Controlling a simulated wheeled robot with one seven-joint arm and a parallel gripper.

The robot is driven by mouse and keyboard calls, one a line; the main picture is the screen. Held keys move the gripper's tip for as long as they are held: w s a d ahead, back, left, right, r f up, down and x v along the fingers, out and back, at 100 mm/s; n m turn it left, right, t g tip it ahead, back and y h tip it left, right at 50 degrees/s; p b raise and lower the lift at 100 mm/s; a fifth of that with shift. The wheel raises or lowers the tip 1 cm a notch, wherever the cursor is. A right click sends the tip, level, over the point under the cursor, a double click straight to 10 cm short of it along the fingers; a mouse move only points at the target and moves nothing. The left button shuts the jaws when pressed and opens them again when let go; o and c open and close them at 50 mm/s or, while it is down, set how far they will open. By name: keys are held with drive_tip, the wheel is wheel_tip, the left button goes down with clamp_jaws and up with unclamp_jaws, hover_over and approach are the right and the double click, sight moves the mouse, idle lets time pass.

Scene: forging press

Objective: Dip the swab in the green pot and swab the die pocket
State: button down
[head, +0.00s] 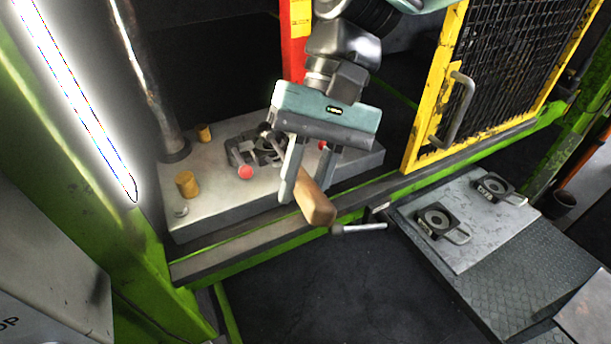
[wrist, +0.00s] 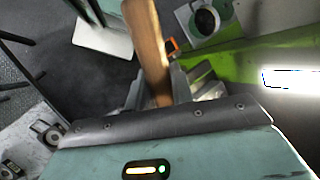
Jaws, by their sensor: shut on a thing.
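My gripper (head: 293,190) is shut on the wooden handle (head: 315,203) of the swab, above the front part of the press bed. The handle's thick end points down toward the front. The handle also shows between the fingers in the wrist view (wrist: 147,45). I cannot make out the swab's head clearly in either view. The dark die (head: 258,150) sits on the pale bed plate, just left of and behind the gripper; its pocket is partly hidden. In the wrist view, a round dark-topped vessel (wrist: 205,20) stands beside green; I cannot tell whether it is the green pot.
Red knobs (head: 246,172) stand beside the die. Brass-coloured posts (head: 187,184) stand on the bed plate (head: 220,210). A yellow mesh guard (head: 430,130) is at the right. A side table (head: 480,240) carries two dark blocks with handles (head: 437,220). A glowing tube is at the left.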

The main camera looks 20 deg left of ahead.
drive_tip(key=shift+w+a+r, duration=0.1)
drive_tip(key=shift+a, duration=0.1)
drive_tip(key=shift+d, duration=0.2)
drive_tip(key=shift+s+d, duration=0.3)
drive_tip(key=shift+s, duration=0.1)
drive_tip(key=shift+w+a+p, duration=0.15)
drive_tip(key=shift+a+p, duration=0.05)
drive_tip(key=shift+p, duration=0.1)
idle(0.3)
drive_tip(key=shift+w+a+f, duration=0.2)
drive_tip(key=shift+w+a, duration=0.05)
drive_tip(key=shift+d, duration=0.1)
idle(0.3)
drive_tip(key=shift+s+d+r, duration=0.1)
drive_tip(key=shift+s+d, duration=0.25)
drive_tip(key=shift+s, duration=0.05)
drive_tip(key=shift+w+a+p, duration=0.1)
drive_tip(key=shift+p, duration=0.25)
